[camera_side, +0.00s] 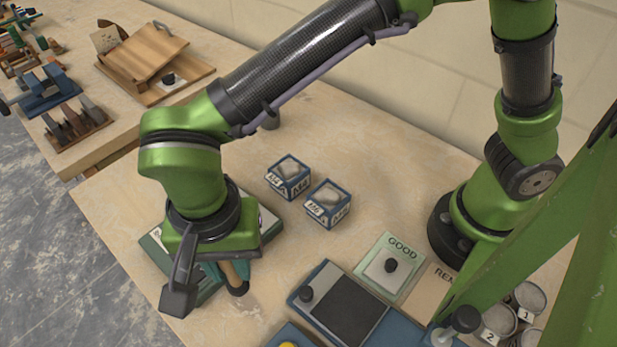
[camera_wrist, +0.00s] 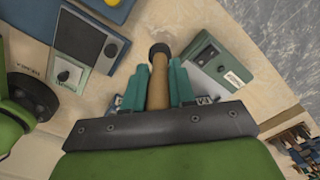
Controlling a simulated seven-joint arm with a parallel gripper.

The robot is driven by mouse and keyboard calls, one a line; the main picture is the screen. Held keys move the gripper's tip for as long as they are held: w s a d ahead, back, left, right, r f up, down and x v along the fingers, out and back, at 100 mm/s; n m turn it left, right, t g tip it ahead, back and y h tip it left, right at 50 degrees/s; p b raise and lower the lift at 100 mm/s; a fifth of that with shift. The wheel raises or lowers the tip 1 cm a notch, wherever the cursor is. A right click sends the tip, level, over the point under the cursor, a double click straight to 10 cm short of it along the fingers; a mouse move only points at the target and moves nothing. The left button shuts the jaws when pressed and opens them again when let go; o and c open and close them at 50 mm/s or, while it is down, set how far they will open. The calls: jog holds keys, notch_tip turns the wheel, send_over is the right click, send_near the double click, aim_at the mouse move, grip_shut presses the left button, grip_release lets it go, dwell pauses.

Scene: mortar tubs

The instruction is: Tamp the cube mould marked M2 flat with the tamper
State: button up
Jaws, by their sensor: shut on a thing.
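My gripper (camera_wrist: 157,72) is shut on the wooden handle of the tamper (camera_wrist: 158,88). The handle lies between the teal fingers, and its dark round end (camera_wrist: 160,50) sticks out past them. In the side view, the tamper's dark end (camera_side: 238,289) shows low beside my gripper (camera_side: 227,268). Two small blue cube moulds, one on the left (camera_side: 288,178) and one on the right (camera_side: 328,204), stand on the table to the right of my gripper. Both hold grey mortar with an uneven top. Their marks look like M4 and M6, but are hard to read. I make out no mould marked M2.
A green-edged case (camera_side: 153,243) lies partly behind my gripper. A GOOD plate (camera_side: 376,285) with a black knob and a blue-grey tray with a dark mat (camera_side: 345,309) are at front right. Numbered tubs (camera_side: 499,321) stand farther right. Bare table surrounds the moulds.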

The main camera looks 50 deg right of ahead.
grip_shut()
jog(key=shift+w, duration=0.1)
jog(key=w+d+r+m, duration=0.3)
jog(key=w+d+m, duration=0.15)
jog(key=w, duration=0.45)
jog(key=w+d+r+m, duration=0.4)
jog(key=w+m, duration=0.1)
jog(key=w, duration=0.4)
jog(key=shift+n, duration=0.25)
jog(key=shift+s+a+f, duration=0.1)
jog(key=shift+a+f, duration=0.05)
jog(key=shift+f, duration=2.35)
jog(key=shift+f, duration=0.65)
jog(key=shift+r, duration=0.5)
jog(key=shift+f, duration=0.55)
jog(key=shift+s+f, duration=0.1)
jog(key=shift+f, duration=0.2)
